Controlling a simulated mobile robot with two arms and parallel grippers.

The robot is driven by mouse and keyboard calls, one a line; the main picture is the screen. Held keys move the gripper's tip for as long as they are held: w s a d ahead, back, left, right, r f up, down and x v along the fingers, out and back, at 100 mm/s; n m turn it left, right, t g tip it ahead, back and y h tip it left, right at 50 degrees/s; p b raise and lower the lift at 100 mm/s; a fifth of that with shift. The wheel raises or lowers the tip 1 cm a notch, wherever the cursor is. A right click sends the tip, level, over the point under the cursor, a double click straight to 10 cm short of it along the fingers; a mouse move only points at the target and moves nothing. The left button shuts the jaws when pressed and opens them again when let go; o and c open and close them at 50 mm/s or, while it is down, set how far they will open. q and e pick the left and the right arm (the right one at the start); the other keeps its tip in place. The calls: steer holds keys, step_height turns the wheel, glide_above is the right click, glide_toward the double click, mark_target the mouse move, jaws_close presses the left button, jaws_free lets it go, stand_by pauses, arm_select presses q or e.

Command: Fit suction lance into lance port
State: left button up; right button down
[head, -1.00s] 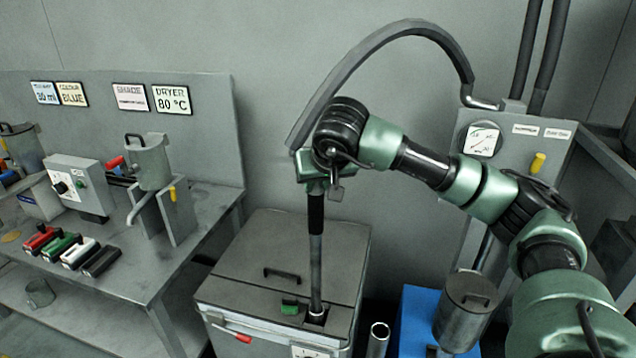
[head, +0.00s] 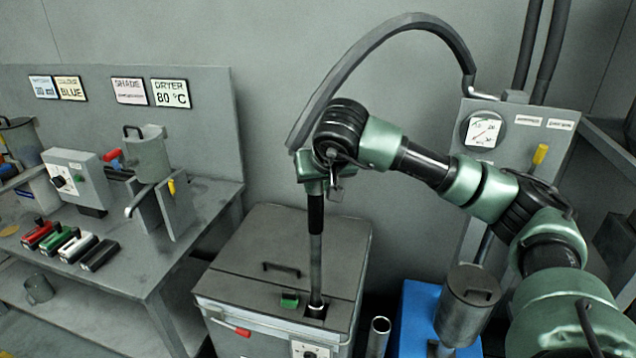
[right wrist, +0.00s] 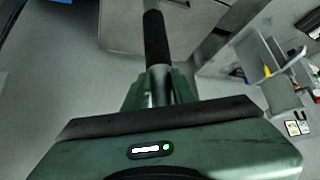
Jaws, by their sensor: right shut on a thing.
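The suction lance (head: 316,248) is a grey tube with a black sleeve near its top and stands nearly upright. My right gripper (head: 314,186) is shut on its upper part. The lance also shows in the right wrist view (right wrist: 157,40), between the fingers (right wrist: 160,88). Its lower end is at the lance port (head: 318,313), a small square opening in the lid of the grey bin (head: 245,245). It appears to enter the port; the depth is hidden. A hose (head: 375,48) arches behind the wrist. My left gripper is not in view.
A green block (head: 289,299) and a black handle (head: 282,268) are on the lid beside the port. A metal tube (head: 378,335) and a lidded canister (head: 468,305) by a blue box stand at right. A workbench (head: 130,270) with several coloured blocks is at left.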

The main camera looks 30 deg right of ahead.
mark_target(317, 243)
steer(key=shift+f+b, duration=6.5)
steer(key=shift+f, duration=1.75)
steer(key=c, duration=1.1)
jaws_free()
steer(key=shift+b+v, duration=0.3)
steer(key=shift+v, duration=3.7)
